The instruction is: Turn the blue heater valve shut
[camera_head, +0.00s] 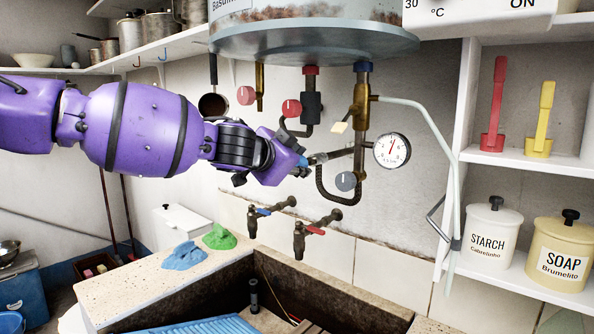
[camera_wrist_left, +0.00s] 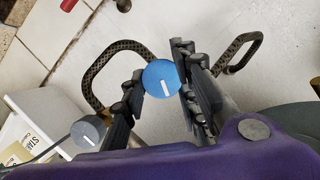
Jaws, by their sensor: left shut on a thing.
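The blue heater valve knob (camera_wrist_left: 160,78) shows in the left wrist view as a round blue face with a short white mark slanting to the lower right. It sits between the two dark fingers of my left gripper (camera_wrist_left: 162,90), which is shut on it. In the head view my left gripper (camera_head: 306,163) reaches in from the left to the pipes under the heater tank (camera_head: 310,42). There the gripper hides most or all of the blue knob. My right gripper is in neither view.
A grey knob (camera_head: 345,181), a pressure gauge (camera_head: 391,151) and two red knobs (camera_head: 291,109) (camera_head: 245,95) are close around the gripper. Blue-handled and red-handled taps (camera_head: 315,231) stick out below. The stone trough (camera_head: 180,270) is underneath, and shelves (camera_head: 520,160) stand at right.

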